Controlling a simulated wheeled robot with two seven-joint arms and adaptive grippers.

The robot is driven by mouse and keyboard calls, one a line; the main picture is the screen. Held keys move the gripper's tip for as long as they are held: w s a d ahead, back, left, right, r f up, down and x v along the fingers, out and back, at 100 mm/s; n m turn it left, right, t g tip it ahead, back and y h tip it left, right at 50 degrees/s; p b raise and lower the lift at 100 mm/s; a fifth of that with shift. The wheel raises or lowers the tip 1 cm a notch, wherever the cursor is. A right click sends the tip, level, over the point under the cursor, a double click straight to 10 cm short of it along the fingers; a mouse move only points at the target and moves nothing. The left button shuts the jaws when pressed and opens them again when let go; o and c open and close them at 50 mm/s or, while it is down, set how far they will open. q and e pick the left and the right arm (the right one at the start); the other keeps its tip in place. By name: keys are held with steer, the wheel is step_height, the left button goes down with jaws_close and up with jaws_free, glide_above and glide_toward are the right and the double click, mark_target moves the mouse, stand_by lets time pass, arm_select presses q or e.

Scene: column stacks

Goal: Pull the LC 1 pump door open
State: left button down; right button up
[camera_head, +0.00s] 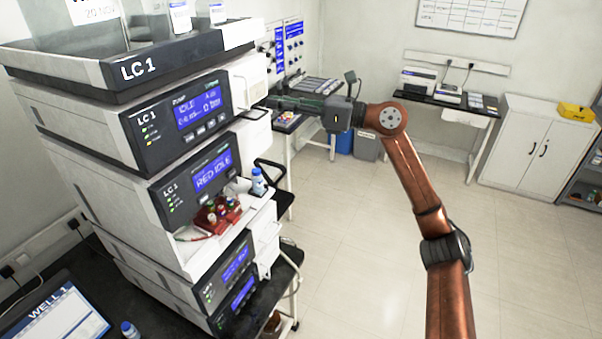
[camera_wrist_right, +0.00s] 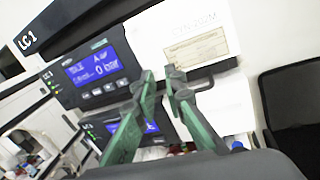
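The LC 1 pump module (camera_head: 180,118) is in the upper part of the stack at left, with a lit blue display. Its white door panel (camera_head: 249,78) is at the right of the front and looks closed. In the right wrist view the door (camera_wrist_right: 185,40) carries a printed label, with a dark bar handle (camera_wrist_right: 207,82) at its lower edge. My right gripper (camera_wrist_right: 160,74) is in front of the door's lower part beside the handle. Its green fingers are apart, with white panel showing between the tips. I cannot tell whether they touch the handle. My left gripper is not in view.
A second LC 1 module (camera_head: 197,180) sits below, with a red vial rack (camera_head: 217,215) and a blue-capped bottle (camera_head: 258,181). A laptop (camera_head: 55,318) is at lower left. Open floor (camera_head: 350,250) lies right of the stack, partly crossed by my right arm.

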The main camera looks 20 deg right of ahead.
steer(key=w+d+f+m+t+h, duration=0.1)
steer(key=w+d+f+m, duration=0.2)
steer(key=f, duration=0.7)
steer(key=w+d+f+m+t+h, duration=0.1)
steer(key=w+d+f+m, duration=0.3)
steer(key=f+m, duration=0.4)
steer(key=w+d+f+m+t+h, duration=0.2)
steer(key=w+d+f+m+t, duration=0.1)
steer(key=f, duration=1.1)
steer(key=shift+w+d+m+b, duration=0.3)
steer(key=shift+w+d+m, duration=0.4)
steer(key=shift+w+m, duration=0.4)
steer(key=shift+s, duration=0.1)
